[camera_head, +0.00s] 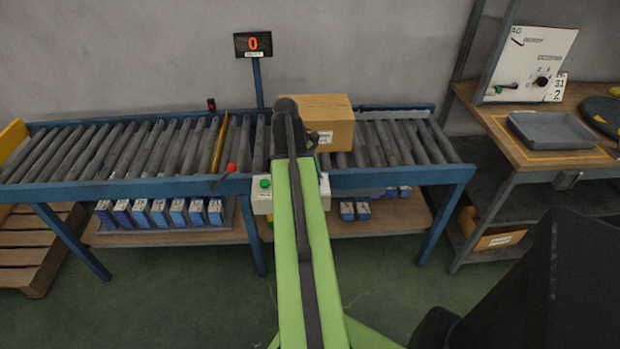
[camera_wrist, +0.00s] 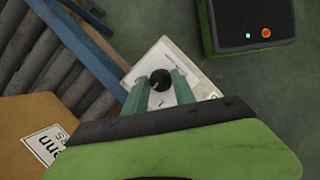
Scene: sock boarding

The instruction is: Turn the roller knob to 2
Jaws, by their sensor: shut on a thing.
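The roller knob (camera_wrist: 160,79) is a round black knob on a pale control box (camera_wrist: 186,58), seen in the wrist view. My gripper (camera_wrist: 159,82) has its two green fingers on either side of the knob and is shut on it. The marks around the knob are too small to read, so I cannot tell its setting. In the head view the control box (camera_head: 260,205) hangs on the front rail of the roller conveyor, with a green button on its left. My arm hides the knob there.
A cardboard box (camera_head: 328,120) sits on the rollers beside my arm. A display (camera_head: 253,44) on a post behind the conveyor (camera_head: 120,188) reads 0. A red-tipped lever (camera_head: 231,168) stands left of the control box. A workbench (camera_head: 490,118) with a grey tray (camera_head: 552,138) is at right.

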